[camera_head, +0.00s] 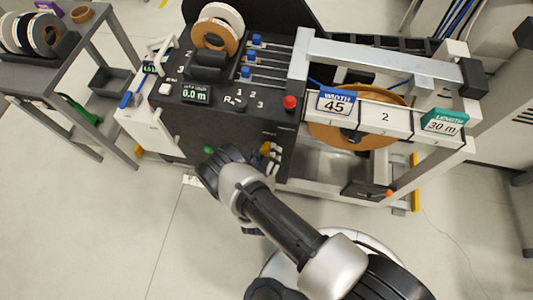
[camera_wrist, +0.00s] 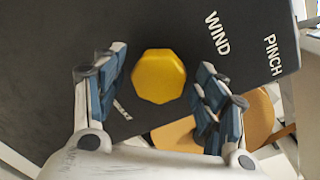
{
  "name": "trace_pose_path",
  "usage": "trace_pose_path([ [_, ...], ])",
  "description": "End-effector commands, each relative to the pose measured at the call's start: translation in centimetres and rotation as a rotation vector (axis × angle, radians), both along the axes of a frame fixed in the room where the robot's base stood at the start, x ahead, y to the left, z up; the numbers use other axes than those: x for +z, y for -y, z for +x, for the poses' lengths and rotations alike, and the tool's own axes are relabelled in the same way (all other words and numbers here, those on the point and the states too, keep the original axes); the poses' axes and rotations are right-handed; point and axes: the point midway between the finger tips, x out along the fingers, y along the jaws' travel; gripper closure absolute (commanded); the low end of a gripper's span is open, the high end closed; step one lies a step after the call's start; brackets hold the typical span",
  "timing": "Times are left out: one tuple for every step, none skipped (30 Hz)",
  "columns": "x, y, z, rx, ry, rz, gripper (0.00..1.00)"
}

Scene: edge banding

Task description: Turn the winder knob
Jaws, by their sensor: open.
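The winder knob (camera_wrist: 158,76) is a yellow, eight-sided knob on a dark panel, beside the white word WIND. My gripper (camera_wrist: 155,72) is open, with one finger to the left of the knob and one to the right. Gaps show between the knob and both fingers, and how far the fingertips are from the panel is hard to tell. In the head view, the knob (camera_head: 266,148) is a small yellow patch on the machine's dark front, partly hidden by my gripper (camera_head: 273,157).
The word PINCH stands right of WIND on the panel (camera_wrist: 235,45). The banding machine carries a red button (camera_head: 290,102), a 0.0 m display (camera_head: 196,94), a WIDTH 45 sign (camera_head: 337,102) and a LENGTH 30 m sign (camera_head: 443,122). Free floor (camera_head: 90,220) lies at the front left.

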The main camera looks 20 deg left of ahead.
Motion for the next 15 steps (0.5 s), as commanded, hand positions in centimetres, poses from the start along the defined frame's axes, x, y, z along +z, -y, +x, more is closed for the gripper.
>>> trace_pose_path([
  [0.0, 0.0, 0.0, 0.000, 0.000, 0.000, 0.34],
  [0.0, 0.0, 0.0, 0.000, 0.000, 0.000, 0.34],
  [0.0, 0.0, 0.0, 0.001, 0.001, 0.000, 0.34],
  [0.0, 0.0, 0.0, 0.001, 0.001, 0.001, 0.34],
  [0.0, 0.0, 0.0, 0.001, 0.001, 0.001, 0.34],
  [0.0, 0.0, 0.0, 0.001, 0.001, 0.000, 0.34],
  [0.0, 0.0, -0.1, 0.001, 0.001, 0.000, 0.34],
  [0.0, 0.0, -0.2, 0.001, 0.000, 0.000, 0.34],
  [0.0, 0.0, -0.4, 0.003, 0.000, -0.001, 0.34],
  [0.0, 0.0, -0.7, 0.004, -0.001, -0.001, 0.34],
  [0.0, 0.0, -1.0, 0.004, -0.001, -0.001, 0.34],
  [0.0, 0.1, -1.6, 0.006, -0.001, -0.001, 0.34],
  [0.1, 0.2, -2.1, 0.006, 0.000, -0.002, 0.34],
  [0.1, 0.3, -2.7, 0.007, 0.001, -0.003, 0.34],
  [0.1, 0.4, -3.5, 0.008, 0.000, -0.003, 0.34],
])
